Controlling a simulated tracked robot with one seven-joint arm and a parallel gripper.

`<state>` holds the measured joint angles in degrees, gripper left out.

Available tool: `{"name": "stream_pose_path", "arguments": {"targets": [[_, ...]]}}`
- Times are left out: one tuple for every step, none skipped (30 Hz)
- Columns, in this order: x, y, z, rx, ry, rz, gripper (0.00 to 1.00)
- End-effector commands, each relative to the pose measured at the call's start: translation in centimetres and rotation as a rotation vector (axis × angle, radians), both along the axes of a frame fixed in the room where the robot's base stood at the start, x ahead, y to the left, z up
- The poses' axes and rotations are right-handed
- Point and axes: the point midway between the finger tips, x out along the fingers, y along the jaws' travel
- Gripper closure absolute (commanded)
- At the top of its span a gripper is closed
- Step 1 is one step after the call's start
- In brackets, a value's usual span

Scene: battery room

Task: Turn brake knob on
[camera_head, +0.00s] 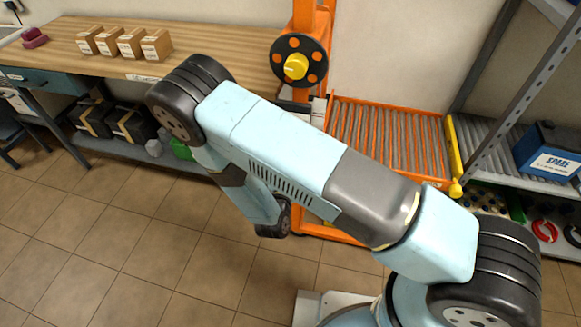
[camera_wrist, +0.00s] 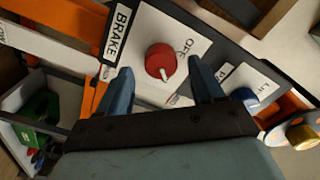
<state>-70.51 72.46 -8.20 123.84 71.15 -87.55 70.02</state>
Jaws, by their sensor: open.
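In the wrist view, the red brake knob (camera_wrist: 161,61) sits on a white plate (camera_wrist: 190,30) beside a label reading BRAKE (camera_wrist: 119,30). A white mark on the knob points toward the bottom of the picture. The word OFF is printed to its upper right; another word below is too small and covered to read. My gripper (camera_wrist: 162,80) is open, with one finger on each side of the knob in the picture. I cannot tell whether either finger touches it. In the head view my arm hides the knob and my gripper.
A blue knob (camera_wrist: 244,96) is on the same panel, right of the right finger. In the head view, an orange frame carries a black disc with a yellow hub (camera_head: 296,66). An orange roller bed (camera_head: 385,135) stands behind my arm. A workbench (camera_head: 60,52) holds several boxes.

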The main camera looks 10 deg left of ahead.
Motion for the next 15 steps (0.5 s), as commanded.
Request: {"name": "stream_pose_path", "arguments": {"targets": [[-0.8,0.2,0.0,0.000,0.002,0.004,0.33],[-1.3,0.2,0.0,0.000,0.002,0.005,0.33],[-2.1,0.3,0.0,0.000,0.002,0.004,0.33],[-2.6,0.3,0.0,0.000,0.001,0.003,0.33],[-3.2,0.4,-0.1,0.000,0.002,0.005,0.33],[-4.1,0.4,-0.1,-0.001,0.003,0.004,0.33],[-4.7,0.4,-0.1,-0.002,0.002,0.004,0.33],[-5.2,0.5,-0.1,-0.001,0.002,0.004,0.33],[-6.1,0.6,-0.1,-0.001,0.002,0.004,0.33],[-6.7,0.6,-0.1,-0.001,0.002,0.005,0.33],[-7.2,0.7,-0.1,-0.002,0.002,0.005,0.33],[-8.0,0.7,-0.1,-0.001,0.003,0.003,0.33],[-8.5,0.8,-0.1,-0.001,0.003,0.004,0.33],[-9.0,0.8,-0.1,-0.001,0.003,0.003,0.33],[-9.7,0.8,-0.1,-0.002,0.002,0.004,0.33]]}}
